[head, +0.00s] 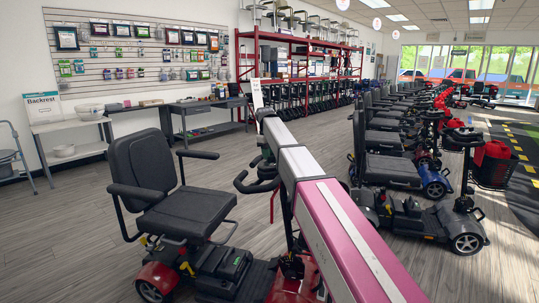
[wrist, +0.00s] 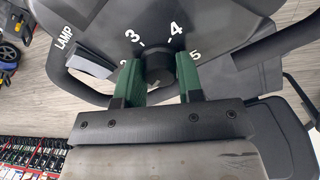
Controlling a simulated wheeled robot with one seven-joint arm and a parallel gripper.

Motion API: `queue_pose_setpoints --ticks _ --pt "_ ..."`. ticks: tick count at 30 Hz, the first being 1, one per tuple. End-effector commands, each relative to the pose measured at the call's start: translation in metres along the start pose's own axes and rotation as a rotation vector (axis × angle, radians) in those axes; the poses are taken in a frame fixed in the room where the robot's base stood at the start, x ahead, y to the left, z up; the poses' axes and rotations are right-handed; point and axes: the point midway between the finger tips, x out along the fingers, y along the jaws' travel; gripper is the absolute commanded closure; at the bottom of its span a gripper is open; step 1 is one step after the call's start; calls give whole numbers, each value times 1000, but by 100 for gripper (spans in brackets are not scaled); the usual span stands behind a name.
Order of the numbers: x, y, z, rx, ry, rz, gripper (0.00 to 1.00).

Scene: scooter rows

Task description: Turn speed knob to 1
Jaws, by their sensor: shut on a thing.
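The speed knob (wrist: 159,66) is a black round knob on the scooter's dark control panel (wrist: 95,30) in the wrist view. White numbers 3, 4 and 5 show around it, and another number at its left is partly hidden by a finger. The number 1 is not visible. My gripper (wrist: 161,84) has green-padded fingers, one on each side of the knob, and is shut on it. The knob's pointer cannot be made out. In the head view, the scooter with a black seat (head: 165,185) stands in front, its tiller partly behind my pink and white arm.
Black handlebars (wrist: 285,35) curve at the right. Rows of scooters (head: 400,170) stand to the right in the head view. A grey table (head: 205,115) is by the wall. Open floor lies at left.

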Motion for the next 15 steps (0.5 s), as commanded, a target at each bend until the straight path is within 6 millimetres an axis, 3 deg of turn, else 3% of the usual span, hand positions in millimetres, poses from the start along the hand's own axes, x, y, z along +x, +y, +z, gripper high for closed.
queue_pose_setpoints --ticks 15 --pt "0 0 0 -143 -1 -9 89"
